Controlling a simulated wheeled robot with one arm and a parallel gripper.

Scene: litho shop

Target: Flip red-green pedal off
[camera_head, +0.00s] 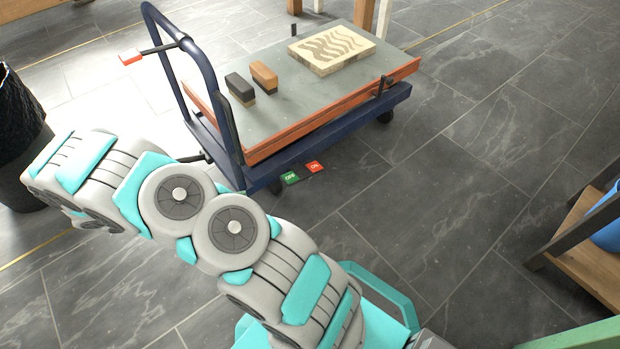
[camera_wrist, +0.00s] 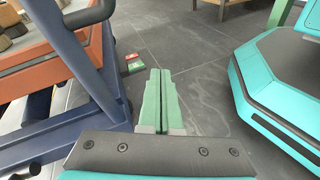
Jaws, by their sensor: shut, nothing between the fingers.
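The red-green pedal is low at the near right corner of the blue cart, close to the floor. In the head view its green half (camera_head: 291,178) reads OFF and its red half (camera_head: 314,167) reads ON. In the wrist view the small green part (camera_wrist: 135,67) and red part (camera_wrist: 131,57) show just beyond and left of my fingertips. My gripper (camera_wrist: 160,72) is shut and empty, its two green fingers together, apart from the pedal in the picture. The gripper is not clearly visible in the head view. I cannot tell the pedal's tilt.
The blue cart (camera_head: 397,98) carries a grey-topped board (camera_head: 310,100) with a carved block (camera_head: 332,48), a black brush (camera_head: 240,88) and a brown brush (camera_head: 264,76). A black bin (camera_head: 20,120) is far left. Floor right of the cart is clear.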

